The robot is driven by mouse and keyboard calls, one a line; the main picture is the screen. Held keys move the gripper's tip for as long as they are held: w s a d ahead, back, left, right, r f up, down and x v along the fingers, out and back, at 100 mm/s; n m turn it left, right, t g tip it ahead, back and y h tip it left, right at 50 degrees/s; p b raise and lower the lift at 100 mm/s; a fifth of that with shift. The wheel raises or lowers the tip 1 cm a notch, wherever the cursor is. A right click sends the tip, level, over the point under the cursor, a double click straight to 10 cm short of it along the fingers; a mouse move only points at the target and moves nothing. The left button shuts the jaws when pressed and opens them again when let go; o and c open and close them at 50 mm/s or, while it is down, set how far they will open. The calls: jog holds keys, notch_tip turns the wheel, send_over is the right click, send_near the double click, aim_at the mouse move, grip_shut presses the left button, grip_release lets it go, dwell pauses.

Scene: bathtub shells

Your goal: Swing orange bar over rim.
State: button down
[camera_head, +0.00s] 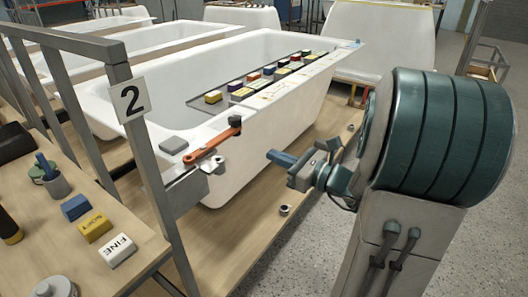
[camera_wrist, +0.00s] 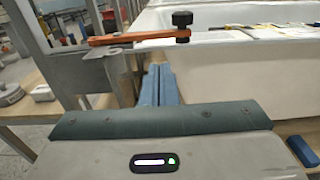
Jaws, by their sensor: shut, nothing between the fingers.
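The orange bar (camera_head: 207,145) is a flat arm pivoted on a grey bracket (camera_head: 185,187) fixed to the post. A black knob (camera_head: 235,121) stands at its free end, by the near corner of the white bathtub's rim (camera_head: 150,113). In the wrist view the orange bar (camera_wrist: 130,38) runs left to right, with the black knob (camera_wrist: 182,20) at its right end in front of the tub wall (camera_wrist: 230,65). My gripper (camera_head: 272,154) is right of the bar and apart from it. Its blue fingers (camera_wrist: 160,75) are together and empty, below the bar in the wrist view.
A grey pad (camera_head: 173,145) lies on the near rim corner. The post with the "2" sign (camera_head: 131,99) stands left of the bar. A bench (camera_head: 130,235) with blocks is at left.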

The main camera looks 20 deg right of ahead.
aim_at(229, 136)
jog(key=b+x, duration=0.2)
jog(key=x, duration=1)
jog(key=shift+w+a+b, duration=0.2)
jog(key=shift+b, duration=0.1)
jog(key=shift+w+d+p, duration=0.15)
jog(key=shift+p, duration=0.2)
